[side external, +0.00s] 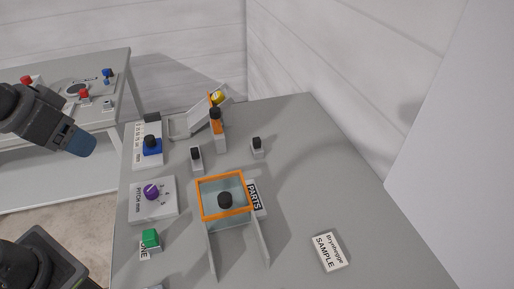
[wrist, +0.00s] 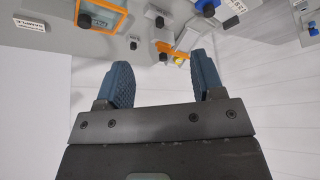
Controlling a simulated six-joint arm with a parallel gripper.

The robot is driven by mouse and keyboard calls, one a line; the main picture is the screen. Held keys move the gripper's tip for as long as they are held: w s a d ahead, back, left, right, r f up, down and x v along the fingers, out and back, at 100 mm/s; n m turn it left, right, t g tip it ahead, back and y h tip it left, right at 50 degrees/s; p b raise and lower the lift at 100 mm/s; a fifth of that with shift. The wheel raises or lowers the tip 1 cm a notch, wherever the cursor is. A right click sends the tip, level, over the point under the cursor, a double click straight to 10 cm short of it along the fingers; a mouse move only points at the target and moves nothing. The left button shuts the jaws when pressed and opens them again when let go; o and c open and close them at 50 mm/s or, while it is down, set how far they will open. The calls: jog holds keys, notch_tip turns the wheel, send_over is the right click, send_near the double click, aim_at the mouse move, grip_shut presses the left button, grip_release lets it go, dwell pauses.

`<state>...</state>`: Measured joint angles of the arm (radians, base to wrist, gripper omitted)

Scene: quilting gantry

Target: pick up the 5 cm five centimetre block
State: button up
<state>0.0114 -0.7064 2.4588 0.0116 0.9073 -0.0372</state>
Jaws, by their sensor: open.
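Three upright grey blocks with black knobs stand on the grey table: a small left block (side external: 196,163), a small right block (side external: 257,150), and a taller block with an orange band (side external: 219,140). I cannot read a size on any, so I cannot tell which is the five centimetre one. Blocks also show at the top of the wrist view, including a grey block with a black knob (wrist: 154,13). My gripper (side external: 80,142) is at the left in the side view, away from the blocks. In the wrist view its blue fingers (wrist: 160,70) are apart with nothing between them.
An orange-framed clear box (side external: 223,180) with a PARTS label stands mid-table. A panel with a blue slider (side external: 152,147), a purple knob panel (side external: 153,199) and a green button (side external: 150,238) line the left edge. A SAMPLE card (side external: 330,252) lies right.

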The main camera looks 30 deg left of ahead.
jog(key=w+d+r+n+g, duration=0.1)
jog(key=w+d+r+n, duration=0.15)
jog(key=w, duration=0.85)
jog(key=n+g+y, duration=0.1)
jog(key=n+y, duration=0.2)
jog(key=n, duration=0.3)
send_over(257, 139)
jog(key=s+d, duration=0.3)
jog(key=s, duration=0.1)
notch_tip(257, 139, down, 15)
jog(key=x, duration=1.4)
jog(key=shift+w+f, duration=0.1)
jog(key=shift+f, duration=0.05)
jog(key=c, duration=1.1)
